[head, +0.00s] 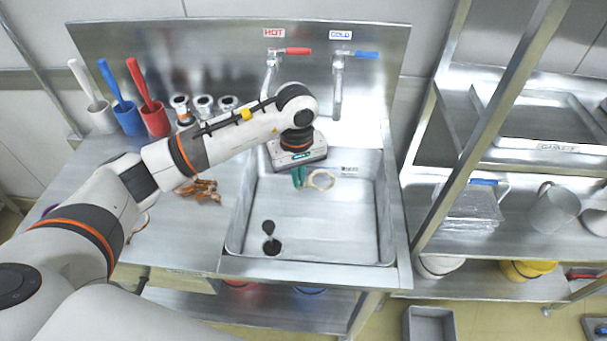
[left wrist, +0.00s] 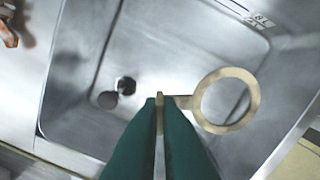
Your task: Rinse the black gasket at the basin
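My left gripper (head: 298,177) has green fingers and hangs over the back part of the metal basin (head: 387,215). It is shut on the tab of a flat cream-tan ring (head: 332,183), held above the basin floor. In the left wrist view the green fingertips (left wrist: 160,100) pinch the tab, and the ring (left wrist: 194,102) extends to the right. The ring looks tan; no black gasket is clearly visible. The hot tap with a red handle (head: 298,51) is partly behind my arm. The cold tap has a blue handle (head: 366,54). No running water shows. My right gripper is out of view.
A dark drain (head: 272,247) and a small dark round piece (head: 268,226) show at the basin's front left. Brown pieces (head: 205,191) lie on the left counter. White, blue and red (head: 155,120) cups with handles stand behind. A metal shelf (head: 500,240) stands right.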

